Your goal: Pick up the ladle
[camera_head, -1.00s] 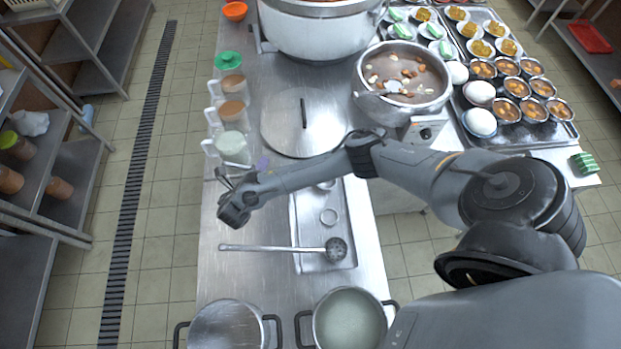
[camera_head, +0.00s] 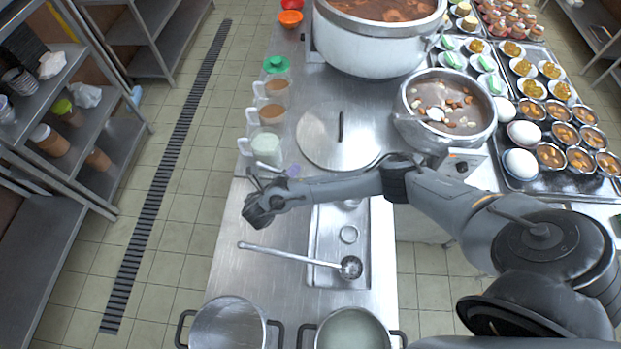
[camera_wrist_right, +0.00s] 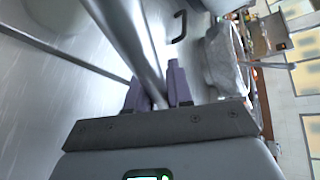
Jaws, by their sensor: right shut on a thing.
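My right gripper (camera_head: 291,171) is over the metal counter beside the green-white mug, partly hidden behind my own arm in the head view. In the right wrist view its purple fingers (camera_wrist_right: 159,88) are closed on a thick metal rod (camera_wrist_right: 137,45), which looks like the ladle's handle. The bowl of this held ladle does not show. A second long-handled utensil (camera_head: 291,254), with a round head that seems perforated, lies across the metal tray (camera_head: 327,226), apart from the gripper. My left gripper is not in view.
Several mugs (camera_head: 267,147) line the counter's left edge. A round lid (camera_head: 325,150) lies beside them. A pot of soup (camera_head: 402,122) and a large stockpot (camera_head: 372,50) stand behind. Two pots (camera_head: 228,325) (camera_head: 352,330) stand at the front. Bare counter (camera_head: 230,275) shows at front left.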

